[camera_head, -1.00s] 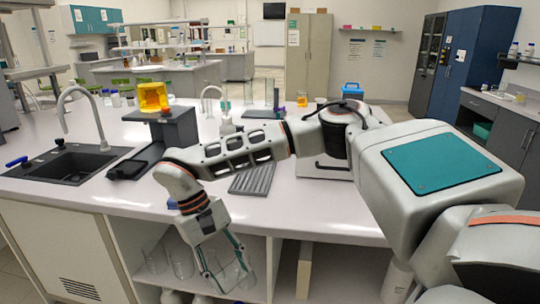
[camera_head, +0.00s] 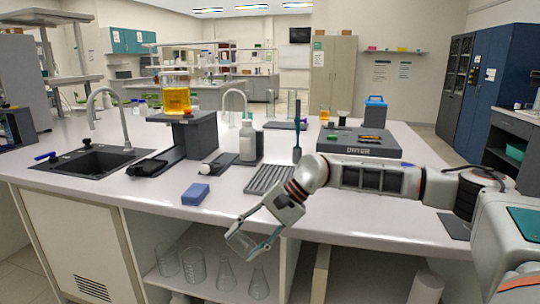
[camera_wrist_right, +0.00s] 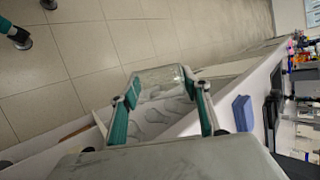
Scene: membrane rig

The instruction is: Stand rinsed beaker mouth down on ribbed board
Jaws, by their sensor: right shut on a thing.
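My right gripper (camera_head: 256,244) is shut on a clear glass beaker (camera_head: 240,242), in front of the counter's front edge and just below its top. In the right wrist view the beaker (camera_wrist_right: 160,78) sits between the two teal fingers. It is tilted; which way its mouth faces is hard to tell. The ribbed board (camera_head: 268,180), dark grey, lies flat on the counter behind and above the gripper, with nothing standing on it. My left gripper is not in view.
A blue block (camera_head: 195,194) lies near the counter edge, left of the board. A white bottle (camera_head: 247,140) and a dark upright tool (camera_head: 297,142) stand behind it. A grey device (camera_head: 358,143) sits to the right. Glassware (camera_head: 193,265) stands on the shelf below.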

